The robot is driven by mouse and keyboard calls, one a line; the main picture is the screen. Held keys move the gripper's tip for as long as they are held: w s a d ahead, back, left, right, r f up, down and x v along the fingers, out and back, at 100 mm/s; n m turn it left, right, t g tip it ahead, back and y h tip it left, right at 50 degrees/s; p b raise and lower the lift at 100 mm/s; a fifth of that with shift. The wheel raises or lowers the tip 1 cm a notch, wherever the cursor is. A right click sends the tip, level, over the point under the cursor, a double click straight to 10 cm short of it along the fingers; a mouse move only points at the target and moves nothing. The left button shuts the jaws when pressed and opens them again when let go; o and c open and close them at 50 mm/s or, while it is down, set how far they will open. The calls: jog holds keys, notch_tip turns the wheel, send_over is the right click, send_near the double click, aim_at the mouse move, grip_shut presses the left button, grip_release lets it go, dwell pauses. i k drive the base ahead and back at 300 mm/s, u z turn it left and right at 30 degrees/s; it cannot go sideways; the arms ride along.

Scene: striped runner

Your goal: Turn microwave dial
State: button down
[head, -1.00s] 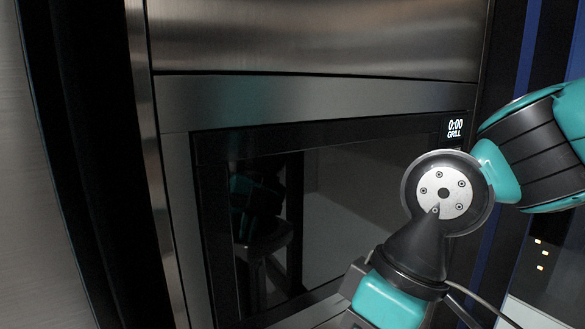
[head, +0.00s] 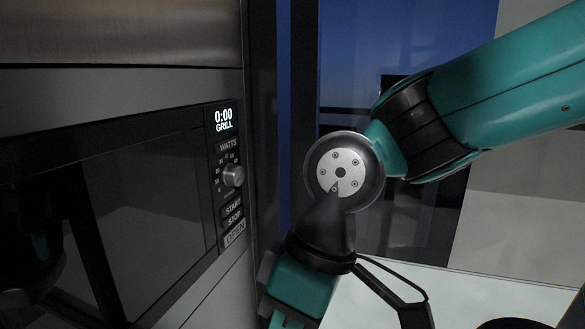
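The microwave (head: 150,185) is built into a steel front on the left, with a dark glass door. Its control panel shows a lit display (head: 223,120) reading "0:00 GRILL". Below the display, the round metal dial (head: 233,176) sticks out beside a "WATTS" scale. START, STOP and OPEN buttons lie under the dial. My teal and black arm reaches in from the right, and its wrist is to the right of the panel, apart from the dial. My gripper's fingers are below the bottom edge of the head view, so their state does not show.
A pale counter or surface (head: 470,295) lies at the lower right. Blue and dark panels (head: 350,60) stand behind my arm. A steel panel (head: 120,35) is above the microwave. There is a gap between the dial and my wrist.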

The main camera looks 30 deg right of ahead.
aim_at(232, 174)
jog(key=u, duration=0.35)
jog(key=k, duration=1.1)
jog(key=z, duration=0.4)
jog(key=i, duration=0.7)
jog(key=z, duration=0.35)
